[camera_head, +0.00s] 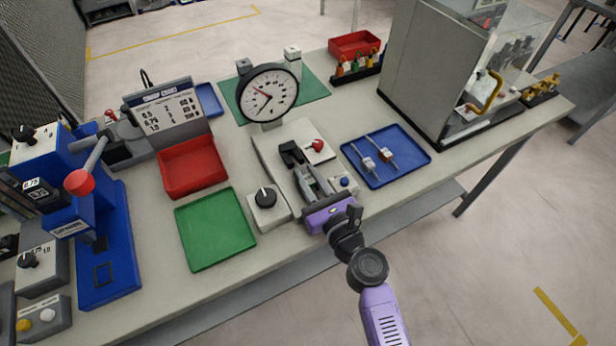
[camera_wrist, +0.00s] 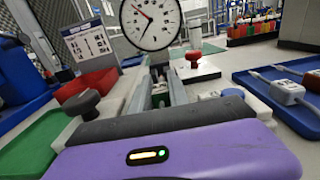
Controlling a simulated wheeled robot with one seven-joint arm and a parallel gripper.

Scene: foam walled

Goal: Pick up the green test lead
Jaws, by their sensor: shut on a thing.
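My gripper (camera_head: 308,176) reaches over the pale tester base (camera_head: 274,152) below the round dial gauge (camera_head: 268,93). Its fingers are closed in on a small thing, which shows a patch of green between them in the wrist view (camera_wrist: 160,98); it looks like the green test lead. Most of it is hidden by the fingers and the purple gripper body. Two other leads lie in the blue tray (camera_head: 413,147) to the right: one with a red-marked block (camera_head: 387,155), one with a whitish block (camera_head: 369,165).
A red-knobbed block (camera_head: 317,150) and a dark clamp (camera_head: 291,153) stand close to my fingers. A black-knobbed box (camera_head: 267,201), a green tray (camera_head: 215,229) and a red bin (camera_head: 192,167) are to the left. A glass-fronted cabinet (camera_head: 425,65) stands at back right.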

